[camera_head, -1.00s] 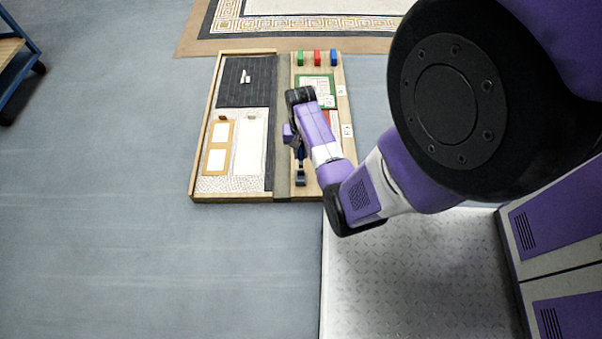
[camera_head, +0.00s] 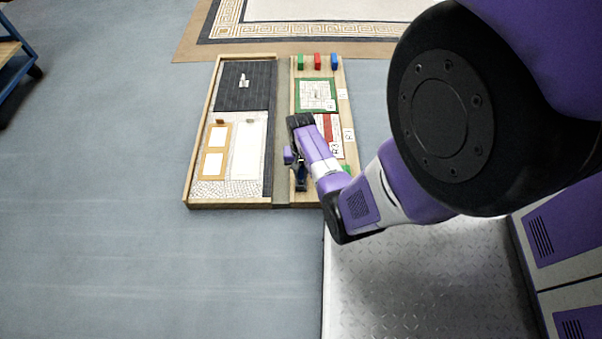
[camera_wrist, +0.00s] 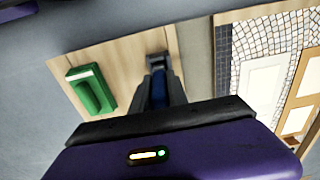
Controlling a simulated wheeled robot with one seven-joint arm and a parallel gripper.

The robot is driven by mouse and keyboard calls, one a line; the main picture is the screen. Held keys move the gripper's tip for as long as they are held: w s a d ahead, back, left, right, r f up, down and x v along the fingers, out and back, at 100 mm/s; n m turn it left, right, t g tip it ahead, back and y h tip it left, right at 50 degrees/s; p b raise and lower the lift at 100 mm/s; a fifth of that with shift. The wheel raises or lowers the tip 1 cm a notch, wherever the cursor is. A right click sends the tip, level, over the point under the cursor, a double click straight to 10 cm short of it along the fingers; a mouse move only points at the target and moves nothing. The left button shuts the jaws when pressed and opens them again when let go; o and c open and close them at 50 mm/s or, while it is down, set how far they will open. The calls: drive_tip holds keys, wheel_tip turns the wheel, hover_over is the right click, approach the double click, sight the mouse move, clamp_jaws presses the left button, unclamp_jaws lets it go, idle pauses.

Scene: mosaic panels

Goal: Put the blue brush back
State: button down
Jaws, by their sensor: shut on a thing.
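The blue brush (camera_wrist: 158,88) shows between the two dark fingers of my gripper (camera_wrist: 160,78) in the wrist view. The fingers are shut on it, and they hide much of it. In the head view a dark blue part of the brush (camera_head: 301,183) shows just below my gripper (camera_head: 299,165), over the near end of the wooden strip (camera_head: 305,198) on the right side of the board. I cannot tell whether the brush touches the wood.
A green block with a white stripe (camera_wrist: 90,90) lies beside my gripper. Small green (camera_head: 300,62), red (camera_head: 318,61) and blue (camera_head: 334,61) blocks stand at the strip's far end. A mosaic panel (camera_head: 208,188) fills the board's left side. Open floor lies left.

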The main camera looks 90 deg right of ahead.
drive_tip(key=shift+f, duration=0.15)
drive_tip(key=c, duration=1.3)
unclamp_jaws()
wheel_tip(320, 180, up, 12)
drive_tip(key=p, duration=0.6)
drive_tip(key=shift+a+p, duration=0.1)
drive_tip(key=shift+p, duration=0.2)
drive_tip(key=w+a+f+n+t+h, duration=0.2)
drive_tip(key=w+a+n+h, duration=0.15)
drive_tip(key=a, duration=0.65)
drive_tip(key=w+a+r+n+t, duration=0.2)
drive_tip(key=a+r+n+t, duration=0.25)
drive_tip(key=a, duration=0.75)
drive_tip(key=s+a+r+n+t+y, duration=0.1)
drive_tip(key=a+r, duration=0.4)
drive_tip(key=r, duration=0.5)
drive_tip(key=s+a+r+n+t+y, duration=0.1)
drive_tip(key=a+r+n+t, duration=0.3)
drive_tip(key=r, duration=0.6)
drive_tip(key=s+a+r+n+t+y, duration=0.1)
drive_tip(key=s+a+r+n+t, duration=0.2)
drive_tip(key=a+r, duration=0.5)
wheel_tip(320, 180, up, 2)
drive_tip(key=shift+s+r+n, duration=0.15)
drive_tip(key=shift+n, duration=0.35)
